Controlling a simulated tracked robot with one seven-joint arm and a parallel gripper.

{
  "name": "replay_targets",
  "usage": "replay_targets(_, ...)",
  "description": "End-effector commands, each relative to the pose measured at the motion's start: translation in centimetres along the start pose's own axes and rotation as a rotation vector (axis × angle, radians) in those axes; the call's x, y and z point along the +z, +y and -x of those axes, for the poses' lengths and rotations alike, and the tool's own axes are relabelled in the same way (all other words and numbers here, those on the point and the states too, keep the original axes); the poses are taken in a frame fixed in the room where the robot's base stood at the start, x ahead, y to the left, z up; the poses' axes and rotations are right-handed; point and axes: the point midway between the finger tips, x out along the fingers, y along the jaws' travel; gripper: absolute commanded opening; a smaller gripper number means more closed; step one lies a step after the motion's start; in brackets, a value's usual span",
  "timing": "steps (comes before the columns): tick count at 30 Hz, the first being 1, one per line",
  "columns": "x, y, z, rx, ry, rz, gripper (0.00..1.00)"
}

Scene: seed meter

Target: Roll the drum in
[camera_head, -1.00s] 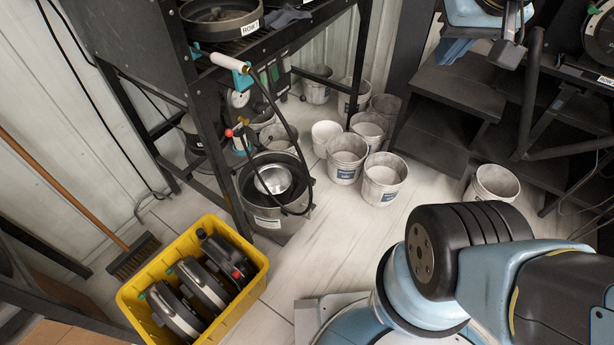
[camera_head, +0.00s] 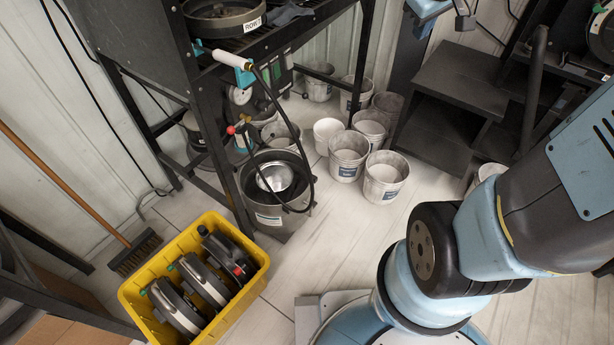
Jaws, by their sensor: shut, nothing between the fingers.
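I cannot make out for sure which thing is the drum. A round, dark open housing (camera_head: 226,22) with a ROW 1 label sits on the rack at the top left. Another round dark unit (camera_head: 602,38) is cut off at the top right edge. Several dark disc-shaped units with coloured knobs (camera_head: 205,281) stand in a yellow crate (camera_head: 133,301) on the floor.
A white-handled crank or wand with a black hose (camera_head: 233,61) hangs at the rack (camera_head: 203,120). A large grey bucket (camera_head: 268,217) holds a metal bowl (camera_head: 275,177). Several pale buckets (camera_head: 384,178) stand behind. Dark steps (camera_head: 455,100) are at right. The middle floor is clear.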

Motion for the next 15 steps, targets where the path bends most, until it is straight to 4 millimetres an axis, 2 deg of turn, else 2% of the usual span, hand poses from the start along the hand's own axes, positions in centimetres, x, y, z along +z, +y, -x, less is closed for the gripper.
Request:
replay_targets(1, -0.7, 0.2, -1.6, 0.000, -0.006, 0.037, 0.00)
replay_targets(8, -3.7, 1.0, -8.5, 0.003, -0.003, 0.227, 0.00)
replay_targets(15, -6.0, 0.6, -16.4, -0.019, 0.014, 0.428, 0.00)
